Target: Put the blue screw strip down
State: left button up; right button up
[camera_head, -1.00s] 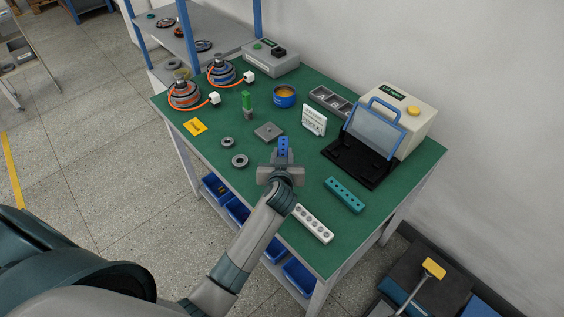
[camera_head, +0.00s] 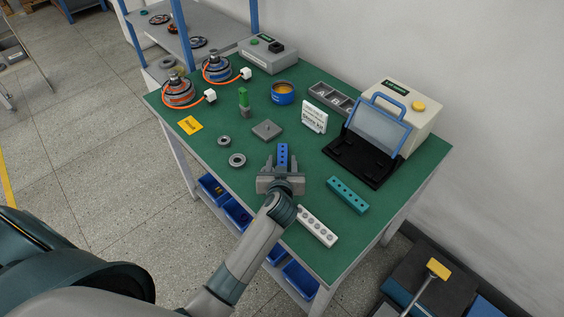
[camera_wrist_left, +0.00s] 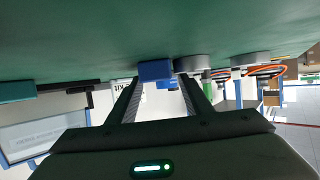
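The blue screw strip (camera_head: 282,154) is a narrow block with a row of holes. It lies on the green table in front of the grey square plate. My left gripper (camera_head: 281,170) is low at the near end of the strip. Its fingers are open and spread to either side, with a gap beside the strip. In the left wrist view, which is upside down, the blue strip (camera_wrist_left: 156,71) shows against the table between the fingertips (camera_wrist_left: 159,80). My right gripper is not in view.
A teal strip (camera_head: 347,194) and a white strip (camera_head: 317,226) lie to the right. Two grey rings (camera_head: 237,160) lie to the left. The grey plate (camera_head: 267,129), a white sign (camera_head: 314,117) and a black fixture (camera_head: 360,160) stand behind. Some green tabletop is bare around the strip.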

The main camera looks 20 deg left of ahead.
pick_arm(q)
jog(key=shift+r, duration=0.1)
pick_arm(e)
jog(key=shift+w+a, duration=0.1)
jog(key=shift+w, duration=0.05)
pick_arm(q)
jog(key=shift+r, duration=0.2)
jog(key=shift+s+d, duration=0.1)
jog(key=shift+s, duration=0.15)
jog(key=shift+s+d+r, duration=0.1)
jog(key=shift+s+d, duration=0.05)
jog(key=shift+s, duration=0.2)
jog(key=b+v, duration=0.2)
jog(key=v, duration=0.7)
jog(key=shift+s+d, duration=0.1)
jog(key=shift+s+d+r, duration=0.2)
jog(key=shift+s+r, duration=0.2)
jog(key=shift+s, duration=0.2)
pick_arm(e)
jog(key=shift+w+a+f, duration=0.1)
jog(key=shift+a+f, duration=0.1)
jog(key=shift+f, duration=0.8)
pick_arm(q)
jog(key=shift+o, duration=0.3)
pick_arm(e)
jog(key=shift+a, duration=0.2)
